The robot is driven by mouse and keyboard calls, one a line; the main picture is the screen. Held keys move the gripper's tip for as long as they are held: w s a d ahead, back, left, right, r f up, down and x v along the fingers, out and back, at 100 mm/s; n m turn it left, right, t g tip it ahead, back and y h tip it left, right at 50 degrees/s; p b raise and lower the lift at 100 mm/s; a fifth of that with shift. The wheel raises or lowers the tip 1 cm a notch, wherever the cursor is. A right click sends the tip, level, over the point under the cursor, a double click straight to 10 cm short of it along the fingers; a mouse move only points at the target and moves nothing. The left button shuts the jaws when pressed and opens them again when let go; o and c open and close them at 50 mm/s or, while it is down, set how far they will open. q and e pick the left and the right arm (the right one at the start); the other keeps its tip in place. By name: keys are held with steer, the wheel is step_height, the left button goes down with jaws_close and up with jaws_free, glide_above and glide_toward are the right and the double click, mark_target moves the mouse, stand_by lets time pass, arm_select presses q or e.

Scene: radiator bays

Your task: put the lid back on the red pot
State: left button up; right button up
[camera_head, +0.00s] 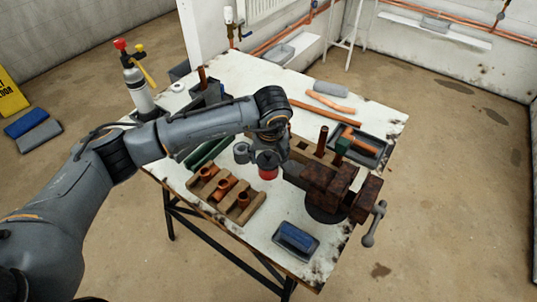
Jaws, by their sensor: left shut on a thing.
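The red pot (268,173) is small and stands near the middle of the white-topped workbench. It shows only in part below my left gripper (268,161), which points down right over it. My left gripper is shut on what seems to be the lid; its fingers and the wrist hide most of it. I cannot tell whether the lid touches the pot's rim or is a little above it. My right gripper is not in view.
A wooden rack (221,190) with copper fittings stands at left of the pot, a grey round piece (241,152) close beside it. A rusty vise (330,187) is close at right. A blue-topped tray (296,240) lies in front. Copper pipes (325,112) lie behind.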

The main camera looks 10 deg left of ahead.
arm_select(q)
steer(key=shift+b, duration=0.4)
stand_by(0.5)
steer(key=o, duration=0.9)
steer(key=shift+o, duration=1.3)
steer(key=shift+r+p, duration=1.45)
steer(key=shift+r, duration=2)
